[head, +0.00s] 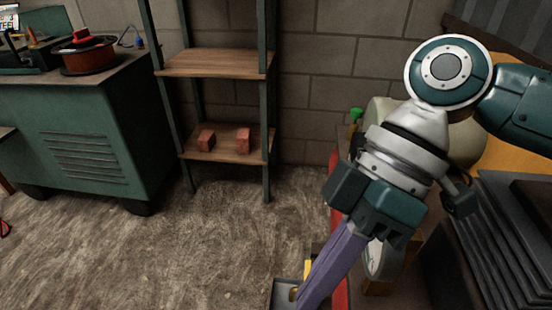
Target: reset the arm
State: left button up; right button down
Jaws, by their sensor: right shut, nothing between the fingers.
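My right arm comes in from the right side of the head view. Its gripper (306,298) points down and to the left, with the long purple fingers closed together and nothing visible between them. The fingertips reach the bottom edge of the picture, over or beside a small dark tray-like part (283,292); I cannot tell whether they touch it. My left arm and gripper are not in the picture.
A wooden-shelved rack (216,63) with two reddish blocks (243,141) on its lower shelf stands against the block wall. A green cabinet (80,145) stands at left. Machinery with dark ribbed plates (500,235) crowds the right. The middle floor is clear.

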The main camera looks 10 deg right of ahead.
jog(key=s+a+r+m+t+p, duration=0.25)
jog(key=s+r+p, duration=0.2)
jog(key=p, duration=0.25)
jog(key=s+d+r+m+t+h+p, duration=0.2)
jog(key=s+d+r+m+h+p, duration=0.1)
jog(key=d+r+m+p, duration=0.3)
jog(key=s+d+r+m+t+h+p, duration=0.25)
jog(key=d+r+m+h+p, duration=0.2)
jog(key=d+r, duration=0.3)
notch_tip(320, 180, up, 37)
jog(key=y+p, duration=0.1)
jog(key=p, duration=3.5)
jog(key=shift+w+a+n+p, duration=0.3)
jog(key=shift+w+a, duration=0.05)
jog(key=shift+a, duration=0.1)
